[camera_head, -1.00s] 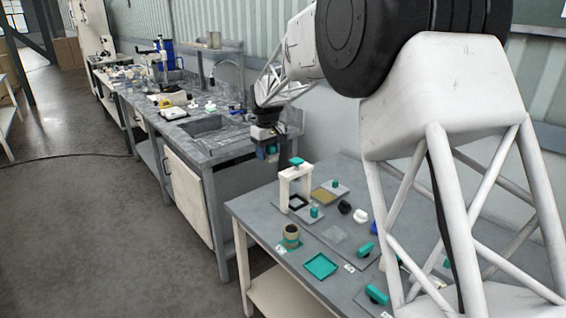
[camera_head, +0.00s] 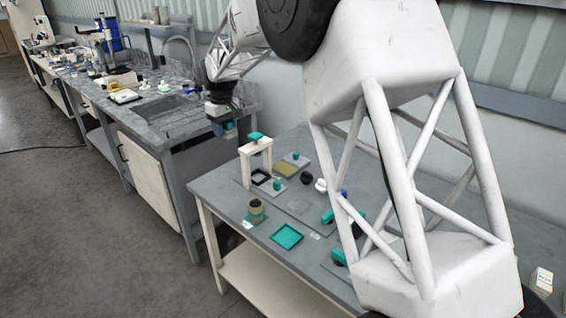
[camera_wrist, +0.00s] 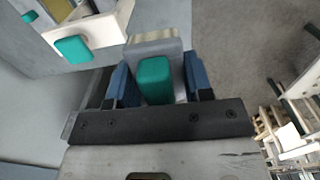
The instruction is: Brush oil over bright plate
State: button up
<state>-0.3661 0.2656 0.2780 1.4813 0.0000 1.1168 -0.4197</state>
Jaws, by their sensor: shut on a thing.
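My gripper (camera_wrist: 156,88) is shut on a teal handle (camera_wrist: 154,80) with a grey block behind it, between blue fingers. In the head view my gripper (camera_head: 229,132) hangs beyond the far left part of the table (camera_head: 228,188), near a white stand with a teal top (camera_head: 256,137). A pale grey plate (camera_head: 299,207) lies flat on the table and may be the bright plate. A brownish cup (camera_head: 256,206) stands on a teal base; its contents are unclear.
A teal tray (camera_head: 286,237) lies near the table's front edge. A sink bench (camera_head: 165,120) stands to the left. My arm hides the table's right part.

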jog(key=w+d+f+n, duration=0.1)
jog(key=w+d+f, duration=0.2)
jog(key=w+d, duration=0.5)
jog(key=w+d+f+n, duration=0.2)
jog(key=w+d, duration=0.3)
jog(key=d, duration=0.6)
jog(key=m, duration=0.3)
send_over(284, 168)
jog(key=f, duration=1.6)
jog(key=shift+d+f, duration=0.2)
jog(key=shift+d, duration=0.1)
jog(key=shift+a+f, duration=0.2)
jog(key=shift+f, duration=0.4)
jog(key=shift+f, duration=0.1)
jog(key=shift+f, duration=1.05)
jog(key=shift+s+f, duration=0.15)
jog(key=shift+f, duration=0.7)
jog(key=shift+r, duration=0.1)
